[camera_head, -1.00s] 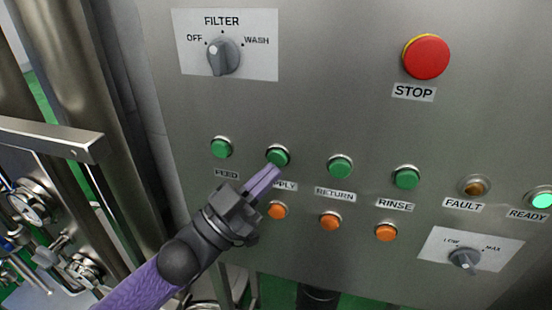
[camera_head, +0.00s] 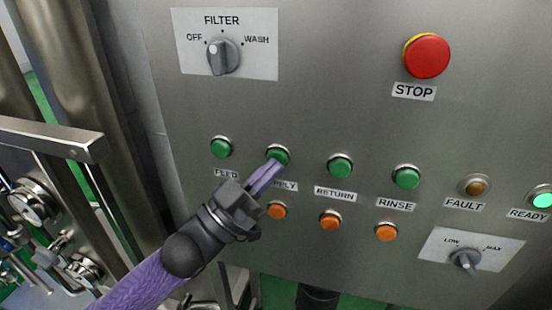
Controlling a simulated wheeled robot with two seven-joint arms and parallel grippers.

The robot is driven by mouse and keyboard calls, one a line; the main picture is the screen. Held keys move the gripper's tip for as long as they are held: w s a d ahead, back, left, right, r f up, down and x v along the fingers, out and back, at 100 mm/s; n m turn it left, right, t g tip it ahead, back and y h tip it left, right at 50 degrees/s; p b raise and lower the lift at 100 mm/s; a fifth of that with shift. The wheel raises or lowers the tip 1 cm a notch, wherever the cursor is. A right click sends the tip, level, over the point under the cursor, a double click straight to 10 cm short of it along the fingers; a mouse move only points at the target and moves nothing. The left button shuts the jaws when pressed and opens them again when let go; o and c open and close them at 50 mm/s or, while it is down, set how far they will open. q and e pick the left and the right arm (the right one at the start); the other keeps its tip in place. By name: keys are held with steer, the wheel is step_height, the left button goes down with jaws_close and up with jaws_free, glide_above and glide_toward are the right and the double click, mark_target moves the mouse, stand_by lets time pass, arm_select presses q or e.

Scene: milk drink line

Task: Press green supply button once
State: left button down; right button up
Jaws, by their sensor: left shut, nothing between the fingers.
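The green supply button (camera_head: 278,154) is the second from the left in the row of green buttons on the steel panel (camera_head: 330,110). Its label is partly hidden behind my left gripper (camera_head: 279,164), and only its last letters show. My left gripper is shut and empty. Its purple fingertips are at the lower edge of the supply button; I cannot tell whether they touch it or how far it is pushed in. My right gripper is not in view.
Green feed (camera_head: 221,147), return (camera_head: 340,167) and rinse (camera_head: 406,177) buttons flank it. Orange buttons (camera_head: 330,222) sit just below. A red stop button (camera_head: 427,56), a filter knob (camera_head: 223,55) and a low-max knob (camera_head: 466,260) are farther off. Pipes and a gauge (camera_head: 33,202) stand left.

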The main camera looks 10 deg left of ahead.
arm_select(q)
steer(key=shift+w, duration=0.25)
steer(key=shift+s, duration=0.15)
stand_by(0.5)
steer(key=shift+s+p, duration=0.45)
steer(key=shift+s, duration=0.2)
steer(key=s+p, duration=0.2)
steer(key=s, duration=0.3)
steer(key=shift+a, duration=0.1)
stand_by(0.6)
